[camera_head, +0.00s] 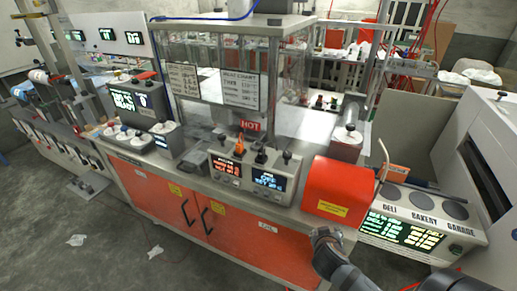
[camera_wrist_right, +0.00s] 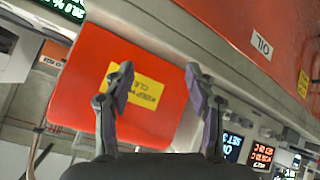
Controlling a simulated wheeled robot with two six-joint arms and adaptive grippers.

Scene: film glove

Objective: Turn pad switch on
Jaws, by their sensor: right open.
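My right gripper (camera_head: 325,238) is in front of the red box (camera_head: 335,190) at the counter's front edge. In the right wrist view my right gripper (camera_wrist_right: 159,78) is open and empty, its fingers apart in front of the red box (camera_wrist_right: 92,72) and its yellow label (camera_wrist_right: 138,90). Two control boxes stand to the left of the red box: one with a red display (camera_head: 227,170) and one with a blue display (camera_head: 270,179), with dark knobs or levers on top. I cannot tell which part is the pad switch. My left gripper is not in view.
A black panel with green text (camera_head: 402,231) is right of the red box, with round dark pads (camera_head: 422,200) behind it. A clear enclosure (camera_head: 235,75) stands behind the control boxes. Orange cabinet doors (camera_head: 235,232) are below. The floor (camera_head: 110,240) at left front is mostly clear.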

